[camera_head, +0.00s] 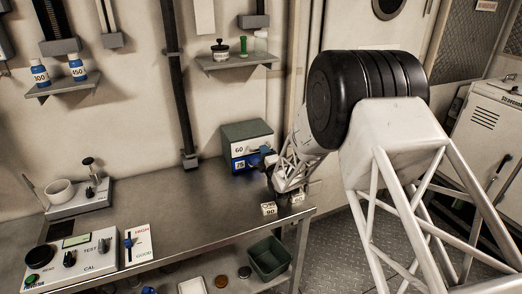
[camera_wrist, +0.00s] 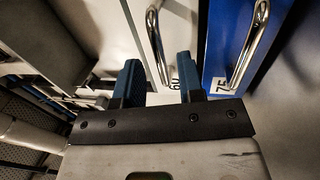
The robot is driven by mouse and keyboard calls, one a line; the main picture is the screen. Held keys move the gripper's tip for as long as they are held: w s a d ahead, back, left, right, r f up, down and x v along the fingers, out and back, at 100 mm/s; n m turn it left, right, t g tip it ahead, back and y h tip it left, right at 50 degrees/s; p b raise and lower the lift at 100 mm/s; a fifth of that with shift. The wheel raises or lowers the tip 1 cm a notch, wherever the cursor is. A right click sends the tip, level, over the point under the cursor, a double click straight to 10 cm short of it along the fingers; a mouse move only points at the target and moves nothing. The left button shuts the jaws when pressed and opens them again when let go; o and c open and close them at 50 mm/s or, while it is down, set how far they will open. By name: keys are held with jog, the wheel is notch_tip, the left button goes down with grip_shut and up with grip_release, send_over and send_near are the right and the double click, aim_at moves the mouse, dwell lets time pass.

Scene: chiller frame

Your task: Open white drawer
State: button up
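The white drawer (camera_head: 238,150), labelled 60, is the upper one in a small grey-green cabinet (camera_head: 247,131) at the back of the metal bench. It looks shut. In the wrist view the white drawer front (camera_wrist: 190,20) has a curved metal handle (camera_wrist: 155,40). My gripper (camera_head: 266,158) is in front of the cabinet at its right side. In the wrist view my gripper (camera_wrist: 159,65) has its two blue fingers apart, with the handle's lower part showing between them. I cannot tell whether they touch it.
The blue drawer (camera_head: 239,164), labelled 75, is right below, with its own metal handle (camera_wrist: 247,45) close to the right finger. Small blocks, one marked 90 (camera_head: 268,209), lie on the bench (camera_head: 190,215) near my gripper. A green bin (camera_head: 268,258) is lower at the front.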

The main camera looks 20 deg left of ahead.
aim_at(249, 141)
jog(key=shift+x, duration=1.45)
grip_shut()
